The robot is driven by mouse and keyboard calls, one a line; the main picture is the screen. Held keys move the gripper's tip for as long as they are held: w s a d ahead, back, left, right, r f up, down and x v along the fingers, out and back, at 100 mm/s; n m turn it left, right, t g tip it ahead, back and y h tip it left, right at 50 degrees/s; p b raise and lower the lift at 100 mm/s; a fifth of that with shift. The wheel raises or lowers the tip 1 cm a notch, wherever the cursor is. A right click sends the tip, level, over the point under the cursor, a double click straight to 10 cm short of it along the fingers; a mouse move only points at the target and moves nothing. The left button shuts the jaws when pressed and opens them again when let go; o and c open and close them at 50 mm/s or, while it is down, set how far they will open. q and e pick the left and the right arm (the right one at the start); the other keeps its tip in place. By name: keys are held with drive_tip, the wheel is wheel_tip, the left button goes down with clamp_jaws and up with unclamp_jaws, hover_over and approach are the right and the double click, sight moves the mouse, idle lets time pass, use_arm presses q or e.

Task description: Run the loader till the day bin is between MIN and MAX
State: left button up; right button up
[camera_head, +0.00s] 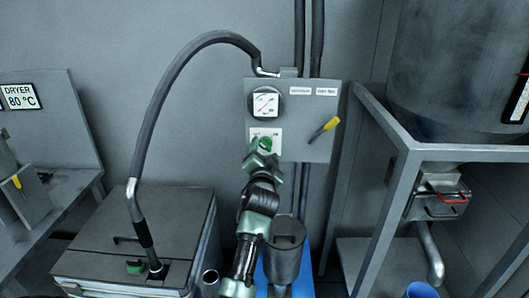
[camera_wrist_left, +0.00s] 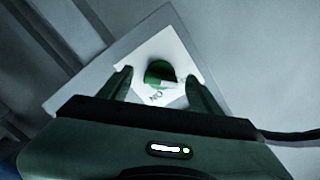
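A wall panel (camera_head: 298,133) carries a green rotary knob (camera_head: 265,144) on a white label plate. My left gripper (camera_head: 262,157) is in front of and just below this knob. In the left wrist view the knob (camera_wrist_left: 159,73) sits between the two fingers of my left gripper (camera_wrist_left: 160,88), which are open, with gaps on both sides. The label lettering is only partly legible. A large grey drum (camera_head: 455,65) stands at upper right with a dark strip (camera_head: 520,98) bearing a red mark, cut by the picture edge. MIN and MAX are not readable. My right gripper is out of view.
A round dial (camera_head: 266,103) and a yellow-handled lever (camera_head: 324,129) share the panel. A thick hose (camera_head: 163,95) arches to the lidded grey box (camera_head: 95,262). A red-handled outlet (camera_head: 447,199) hangs below the drum. A blue cup (camera_head: 421,290) is at lower right.

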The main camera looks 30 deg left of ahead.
use_arm(q)
drive_tip(key=b+v, duration=0.1)
drive_tip(key=v, duration=0.7)
drive_tip(key=shift+b, duration=0.3)
drive_tip(key=shift+w, duration=0.15)
